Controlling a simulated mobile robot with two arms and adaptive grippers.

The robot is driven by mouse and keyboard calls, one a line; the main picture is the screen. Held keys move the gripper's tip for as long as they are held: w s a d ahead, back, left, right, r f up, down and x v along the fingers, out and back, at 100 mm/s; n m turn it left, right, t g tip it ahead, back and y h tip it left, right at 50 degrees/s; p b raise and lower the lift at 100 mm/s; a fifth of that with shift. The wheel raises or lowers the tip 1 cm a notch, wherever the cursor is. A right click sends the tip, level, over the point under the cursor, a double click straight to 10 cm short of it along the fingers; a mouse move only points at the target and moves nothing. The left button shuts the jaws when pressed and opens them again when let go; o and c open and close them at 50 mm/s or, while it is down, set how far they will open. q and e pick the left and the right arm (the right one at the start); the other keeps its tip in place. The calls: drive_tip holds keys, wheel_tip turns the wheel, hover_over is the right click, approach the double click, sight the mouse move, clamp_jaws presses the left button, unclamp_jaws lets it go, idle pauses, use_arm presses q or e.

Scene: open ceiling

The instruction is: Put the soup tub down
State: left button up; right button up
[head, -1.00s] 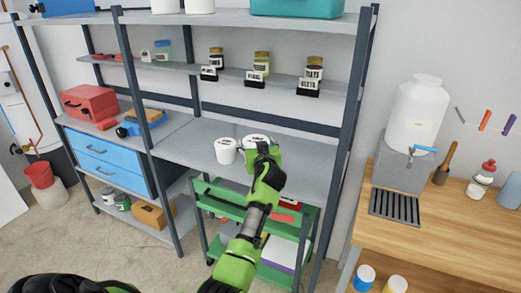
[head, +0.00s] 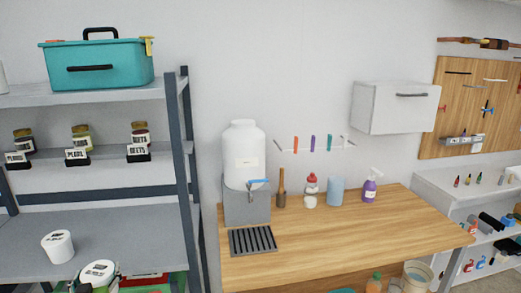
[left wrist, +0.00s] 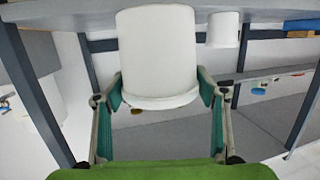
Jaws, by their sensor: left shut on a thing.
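The soup tub (head: 98,271) is white with dark lettering on its lid. It sits low at the left of the head view, at the front of the grey shelf (head: 120,232). My left gripper (head: 98,284) is shut on it; only a bit of green shows there. In the left wrist view the tub (left wrist: 158,55) fills the space between the fingers (left wrist: 157,94). I cannot tell whether its base touches the shelf. My right gripper is not in view.
A second white tub (head: 57,246) stands on the same shelf, left of and behind the held one. A dark shelf post (head: 185,180) rises to the right. Labelled jars (head: 82,138) stand on the shelf above. Bare shelf lies behind the tubs.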

use_arm(q)
drive_tip(key=s+d+r+m+g+h, duration=0.2)
drive_tip(key=s+d+r+m+h, duration=0.2)
drive_tip(key=d, duration=1)
drive_tip(key=s+d+r+m+g+h, duration=0.3)
drive_tip(key=s+d+m+h, duration=0.8)
drive_tip(key=s, duration=0.8)
wheel_tip(320, 180, up, 2)
drive_tip(key=d+h+b, duration=0.1)
drive_tip(key=d+h, duration=0.1)
drive_tip(key=h, duration=0.2)
drive_tip(key=shift+d, duration=0.4)
